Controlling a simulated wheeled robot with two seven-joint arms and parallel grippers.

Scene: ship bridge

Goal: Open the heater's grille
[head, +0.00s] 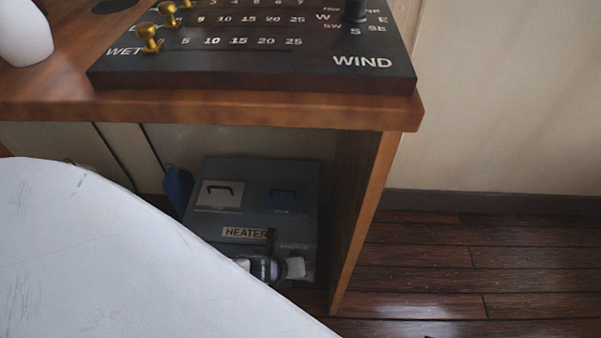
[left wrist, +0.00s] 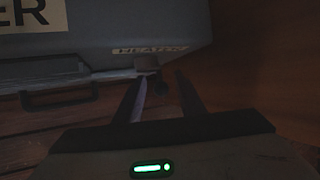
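The heater (head: 225,218) is a dark grey-blue box under the desk, with a "HEATER" label and two small panels with handles on top. In the left wrist view, part of the heater (left wrist: 110,28) fills the upper left. A dark bar handle (left wrist: 58,99) shows below its front edge; the grille itself is too dark to make out clearly. The fingers point at the heater's lower right corner, right of the handle. In the head view my arm partly hides the heater's front. My right gripper is out of view.
The wooden desk (head: 300,107) overhangs the heater, and its side panel (head: 360,215) stands close on the right. A weather board (head: 250,72) with brass pegs lies on the desk. A dark blue object (head: 178,188) is left of the heater.

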